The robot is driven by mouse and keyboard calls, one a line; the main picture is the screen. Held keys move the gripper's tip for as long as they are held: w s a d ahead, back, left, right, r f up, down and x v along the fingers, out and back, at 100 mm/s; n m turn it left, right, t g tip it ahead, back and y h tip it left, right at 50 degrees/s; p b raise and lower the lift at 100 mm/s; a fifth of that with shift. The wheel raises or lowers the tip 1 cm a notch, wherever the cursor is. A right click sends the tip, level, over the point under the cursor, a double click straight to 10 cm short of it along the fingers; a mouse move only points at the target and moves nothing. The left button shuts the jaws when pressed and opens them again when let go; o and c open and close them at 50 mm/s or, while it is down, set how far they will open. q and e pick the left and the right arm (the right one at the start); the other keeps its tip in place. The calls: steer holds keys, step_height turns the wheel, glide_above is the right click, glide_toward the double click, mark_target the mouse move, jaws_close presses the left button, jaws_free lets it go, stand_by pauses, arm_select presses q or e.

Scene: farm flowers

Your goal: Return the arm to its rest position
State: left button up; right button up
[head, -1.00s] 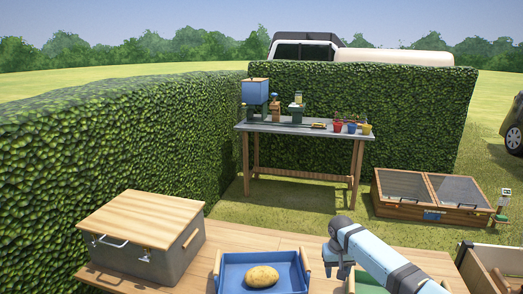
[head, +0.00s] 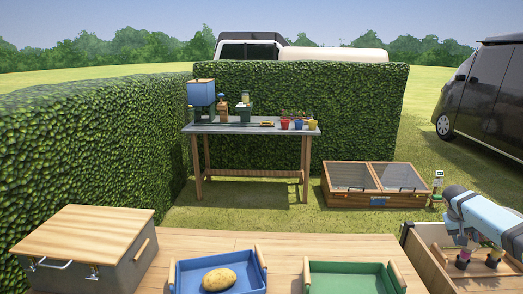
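My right arm (head: 484,218) is in the head view at the right edge, above a wooden crate. Its gripper is not clearly visible; the arm bends down toward the crate and its end is hidden or out of frame. My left arm and gripper are not in view. A potato (head: 219,279) lies in the blue tray (head: 256,257) on the wooden table. The green tray (head: 346,267) beside it is empty where it shows.
A grey box with a wooden lid (head: 86,236) stands at the table's left. The wooden crate (head: 424,262) at the right holds small dark-based items. Beyond are a workbench (head: 250,128), a cold frame (head: 374,184), hedges and a dark van (head: 490,95).

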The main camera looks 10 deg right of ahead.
steer(key=s+a+f+n+t, duration=0.3)
steer(key=s+a+f+n, duration=0.25)
steer(key=a+f, duration=0.35)
steer(key=s+a+f+n+t, duration=0.3)
steer(key=s+a+f+n, duration=0.25)
steer(key=a+f, duration=0.4)
steer(key=s+a+f+n+t+y, duration=0.3)
steer(key=s+a, duration=0.4)
steer(key=s, duration=0.1)
steer(key=s+a+r+n+t+y, duration=0.1)
steer(key=s+a+r+n+y, duration=0.3)
steer(key=s+a, duration=0.7)
steer(key=a+f+m+t+y, duration=0.15)
steer(key=a+m, duration=0.75)
steer(key=a, duration=1.3)
arm_select(q)
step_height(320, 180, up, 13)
steer(key=p, duration=1.5)
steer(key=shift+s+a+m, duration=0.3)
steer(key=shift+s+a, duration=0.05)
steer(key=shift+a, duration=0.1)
arm_select(e)
step_height(320, 180, up, 13)
steer(key=t, duration=0.1)
steer(key=shift+s+r+n, duration=0.2)
steer(key=shift+n, duration=0.1)
